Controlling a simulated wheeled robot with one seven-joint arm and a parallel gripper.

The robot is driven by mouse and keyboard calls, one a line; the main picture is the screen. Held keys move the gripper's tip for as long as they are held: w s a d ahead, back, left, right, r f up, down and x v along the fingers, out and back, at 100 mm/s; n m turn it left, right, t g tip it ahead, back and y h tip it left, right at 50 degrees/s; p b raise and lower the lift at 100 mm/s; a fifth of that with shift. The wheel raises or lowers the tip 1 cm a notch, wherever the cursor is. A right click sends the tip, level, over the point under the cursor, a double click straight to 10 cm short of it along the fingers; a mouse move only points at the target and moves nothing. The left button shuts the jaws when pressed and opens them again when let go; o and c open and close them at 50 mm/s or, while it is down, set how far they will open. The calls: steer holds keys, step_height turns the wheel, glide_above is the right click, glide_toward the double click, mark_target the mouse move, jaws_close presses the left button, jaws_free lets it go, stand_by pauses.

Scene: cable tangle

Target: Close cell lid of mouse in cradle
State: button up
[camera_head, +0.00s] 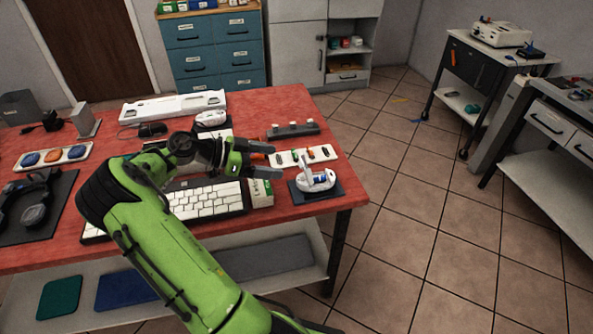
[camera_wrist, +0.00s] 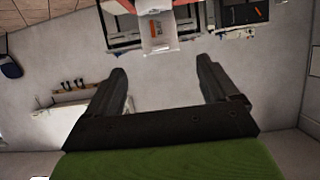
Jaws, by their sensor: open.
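A white mouse (camera_head: 318,183) with some blue on it sits in a dark cradle (camera_head: 330,194) at the right front edge of the red table (camera_head: 270,107). A pale upright flap that looks like its cell lid (camera_head: 309,164) stands raised from the mouse. My gripper (camera_head: 278,160) is open and appears empty, just left of the lid in the head view and apart from it as far as I can tell. In the wrist view my gripper (camera_wrist: 161,70) shows both fingers spread with nothing between them. I cannot make out the mouse there.
A white tray with small parts (camera_head: 302,156) lies behind the cradle. A dark rack with pale knobs (camera_head: 292,130) is farther back. A white keyboard (camera_head: 205,200) and a small green-white box (camera_head: 260,192) lie left of the cradle. Open floor is to the right.

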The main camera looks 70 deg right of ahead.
mark_target(300, 164)
steer(key=b+x, duration=0.2)
steer(key=x, duration=0.7)
steer(key=c, duration=1.1)
